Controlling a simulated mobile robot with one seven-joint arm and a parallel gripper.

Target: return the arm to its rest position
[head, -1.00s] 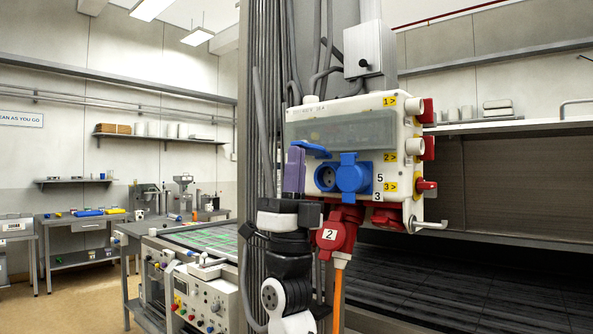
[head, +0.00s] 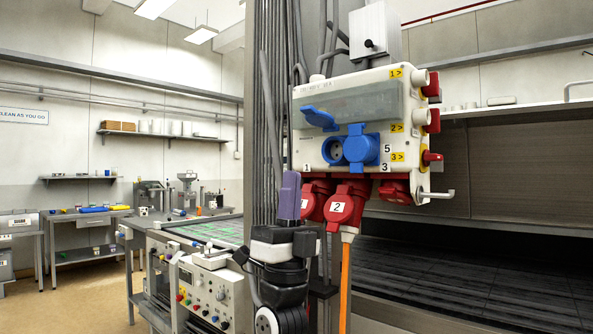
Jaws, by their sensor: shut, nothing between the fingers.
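My gripper (head: 288,182) shows in the head view as a purple finger end above the black and white wrist of my arm. It points upward, is shut and holds nothing. It stands in front of the grey column, below and left of the white power distribution box (head: 312,152). Two blue sockets show on the box; the left one has its lid (head: 319,118) raised, the right one (head: 363,150) has its cover closed. The red plug marked 2 (head: 346,205) sits under the box with an orange cable (head: 345,275) hanging down. My gripper partly hides another red connector (head: 312,200).
A grey column with cables (head: 265,90) stands behind my arm. A bench with control panels (head: 205,295) is at the left. A dark slatted bed under a hood (head: 470,275) lies at the right. Open floor (head: 85,295) shows at the far left.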

